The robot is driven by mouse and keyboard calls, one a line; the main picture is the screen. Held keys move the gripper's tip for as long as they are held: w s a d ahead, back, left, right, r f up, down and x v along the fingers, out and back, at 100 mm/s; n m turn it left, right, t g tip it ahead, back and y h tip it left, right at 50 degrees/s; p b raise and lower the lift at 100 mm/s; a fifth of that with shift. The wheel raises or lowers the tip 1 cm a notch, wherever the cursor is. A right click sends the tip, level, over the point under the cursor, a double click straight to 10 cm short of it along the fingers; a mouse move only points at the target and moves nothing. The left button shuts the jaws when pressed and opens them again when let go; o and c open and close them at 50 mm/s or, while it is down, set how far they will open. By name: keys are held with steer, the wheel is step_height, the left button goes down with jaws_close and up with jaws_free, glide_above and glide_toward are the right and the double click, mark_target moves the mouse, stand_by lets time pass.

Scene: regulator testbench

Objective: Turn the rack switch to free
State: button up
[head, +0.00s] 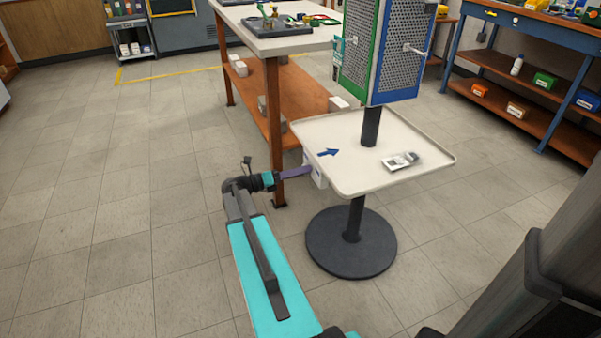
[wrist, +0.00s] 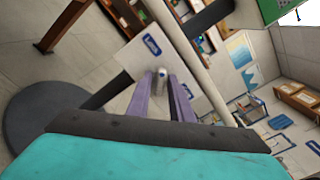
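The rack switch shows as a small pale metallic knob (wrist: 161,76) on a white plate (wrist: 125,62) with a blue mark. In the head view, its white box (head: 316,168) is at the left edge of the tray, and the knob is hidden there. My gripper (head: 309,170) reaches this box from the left. In the wrist view, my gripper's two purple fingers (wrist: 161,84) stand apart, with the knob in line with the gap between them. Gaps show beside the knob, and I see no firm grip. I cannot tell how deep it sits between the fingertips.
The white tray (head: 360,180), with a blue arrow and a small grey-white item (head: 401,161), is on a dark post with a round base (head: 351,243). Green and blue perforated panels (head: 399,55) stand above it. A workbench (head: 277,44) is close behind; floor at left is clear.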

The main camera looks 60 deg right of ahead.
jaws_close()
steer(key=shift+r+m+p, duration=0.1)
steer(key=shift+m+p, duration=0.3)
steer(key=shift+p, duration=0.1)
steer(key=shift+d+m+p, duration=0.1)
steer(key=shift+m+p, duration=1.25)
steer(key=shift+m, duration=7.35)
